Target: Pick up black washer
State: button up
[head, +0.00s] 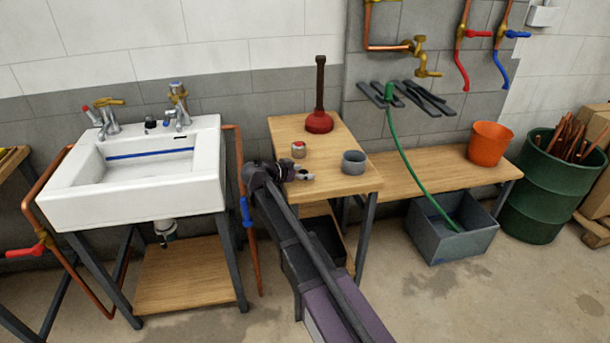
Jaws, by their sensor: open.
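I cannot make out a black washer for certain in the head view. A small dark piece (150,122) sits on the back rim of the white sink, between the two taps, but it is too small to identify. My gripper (305,176) is open at the left side of the small wooden table (340,187), with nothing visible between its fingers. My arm reaches up to it from the lower right and hides part of the table's left side and the shelf below.
A red plunger (319,121), a small red-topped jar (299,149) and a grey cup (354,161) stand on the table near my gripper. The white sink (83,206) is to the left. An orange bucket (489,144) stands on the bench to the right.

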aim_at(303, 172)
jog(key=c, duration=0.9)
jog(key=shift+r, duration=0.25)
notch_tip(303, 172, up, 3)
jog(key=p, duration=0.3)
jog(key=shift+c, duration=0.2)
jog(key=shift+s+r+p, duration=0.15)
jog(key=shift+r+p, duration=0.15)
jog(key=shift+p, duration=0.25)
jog(key=s+a, duration=0.3)
jog(key=s, duration=1.2)
jog(key=shift+s+a+r+p, duration=0.15)
jog(key=shift+r+p, duration=0.3)
